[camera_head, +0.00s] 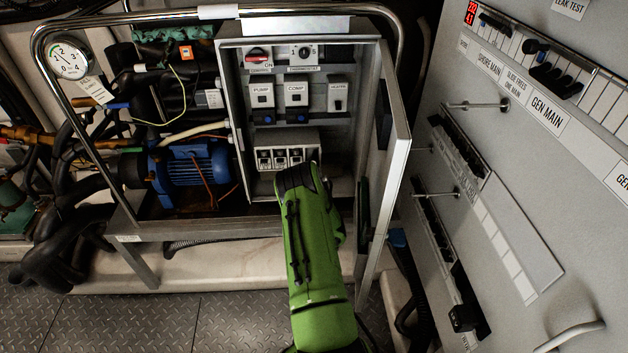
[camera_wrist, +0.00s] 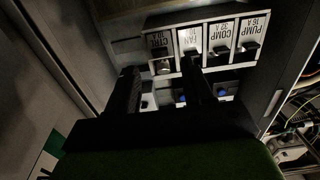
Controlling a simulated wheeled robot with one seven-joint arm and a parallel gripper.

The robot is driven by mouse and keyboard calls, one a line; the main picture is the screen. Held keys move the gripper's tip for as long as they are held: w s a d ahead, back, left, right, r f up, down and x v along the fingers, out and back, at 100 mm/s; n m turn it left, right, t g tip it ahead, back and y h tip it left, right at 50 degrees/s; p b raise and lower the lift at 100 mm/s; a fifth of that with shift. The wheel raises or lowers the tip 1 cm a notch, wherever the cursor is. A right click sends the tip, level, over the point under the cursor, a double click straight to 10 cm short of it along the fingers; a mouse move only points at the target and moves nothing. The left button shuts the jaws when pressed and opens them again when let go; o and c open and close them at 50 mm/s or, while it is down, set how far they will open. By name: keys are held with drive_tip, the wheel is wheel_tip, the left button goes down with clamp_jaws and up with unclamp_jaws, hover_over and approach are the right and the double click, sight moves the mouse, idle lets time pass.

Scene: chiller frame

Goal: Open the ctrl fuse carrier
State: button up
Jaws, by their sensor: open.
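In the wrist view, the ctrl fuse carrier (camera_wrist: 159,45) is the leftmost of a row of white carriers, with a dark label and a small grey knob at its lower end. My gripper (camera_wrist: 161,68) is open, its two black fingers apart, one on each side of that knob. I cannot tell whether either finger touches it. The right finger overlaps the lower part of the fan carrier (camera_wrist: 189,40).
The comp carrier (camera_wrist: 221,35) and pump carrier (camera_wrist: 250,32) stand beside the fan carrier. Switches (camera_head: 296,92) sit above the block. The cabinet door (camera_head: 390,150) stands open close to my arm's right. A blue motor (camera_head: 195,172) is left, a large panel (camera_head: 540,150) right.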

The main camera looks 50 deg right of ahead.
drive_tip(key=x, duration=0.6)
drive_tip(key=shift+b, duration=0.45)
drive_tip(key=shift+w+d, duration=0.1)
drive_tip(key=shift+d, duration=0.05)
drive_tip(key=c, duration=0.7)
drive_tip(key=g+y+p, duration=0.1)
drive_tip(key=p, duration=0.2)
drive_tip(key=shift+r, duration=0.35)
drive_tip(key=shift+c, duration=0.2)
